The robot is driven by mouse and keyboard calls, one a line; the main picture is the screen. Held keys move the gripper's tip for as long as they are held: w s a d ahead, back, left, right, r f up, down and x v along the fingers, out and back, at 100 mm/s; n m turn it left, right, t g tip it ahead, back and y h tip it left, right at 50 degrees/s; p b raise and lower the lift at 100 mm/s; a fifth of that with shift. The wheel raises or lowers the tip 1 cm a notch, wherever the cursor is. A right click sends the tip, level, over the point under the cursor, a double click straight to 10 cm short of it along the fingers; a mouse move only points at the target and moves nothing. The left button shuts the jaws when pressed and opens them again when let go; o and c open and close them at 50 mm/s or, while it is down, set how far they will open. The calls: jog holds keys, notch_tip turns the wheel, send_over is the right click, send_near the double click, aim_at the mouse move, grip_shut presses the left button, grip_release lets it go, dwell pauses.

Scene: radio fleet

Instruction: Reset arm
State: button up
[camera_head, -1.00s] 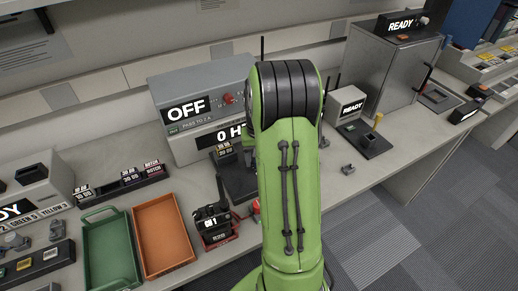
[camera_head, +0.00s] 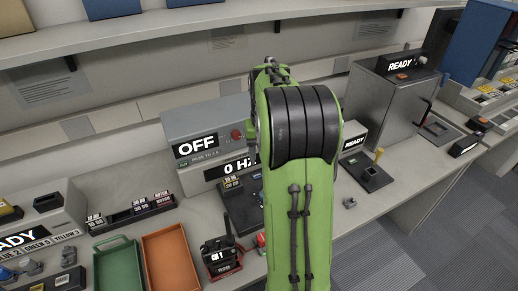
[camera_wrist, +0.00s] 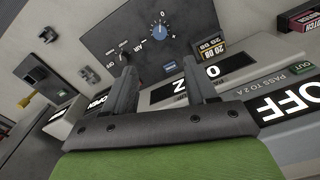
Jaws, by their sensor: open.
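My green arm rises in the middle of the head view and hides part of the bench behind it. My gripper (camera_wrist: 160,92) shows in the wrist view with its two dark fingers apart and nothing between them. Beyond the fingers is a dark panel with a blue dial (camera_wrist: 163,30) and small switches. A grey box with an OFF display (camera_wrist: 285,103) is close at the right of the wrist view. The same grey box (camera_head: 210,122) stands behind and left of my arm in the head view.
A green tray (camera_head: 97,243) and an orange tray (camera_head: 143,262) lie at front left, with a radio (camera_head: 219,257) beside them. A large grey cabinet (camera_head: 383,100) marked READY stands right of my arm. A shelf (camera_head: 200,22) runs above the bench.

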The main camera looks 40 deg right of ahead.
jog(key=s+a+r+n+t+p, duration=0.2)
jog(key=a+r, duration=0.5)
jog(key=a, duration=0.3)
jog(key=s+a+r+n+t+p, duration=0.2)
jog(key=s+a+n, duration=0.3)
jog(key=s+a, duration=0.8)
jog(key=shift+s+r+t, duration=0.3)
jog(key=shift+r+t, duration=0.2)
jog(key=shift+t, duration=0.3)
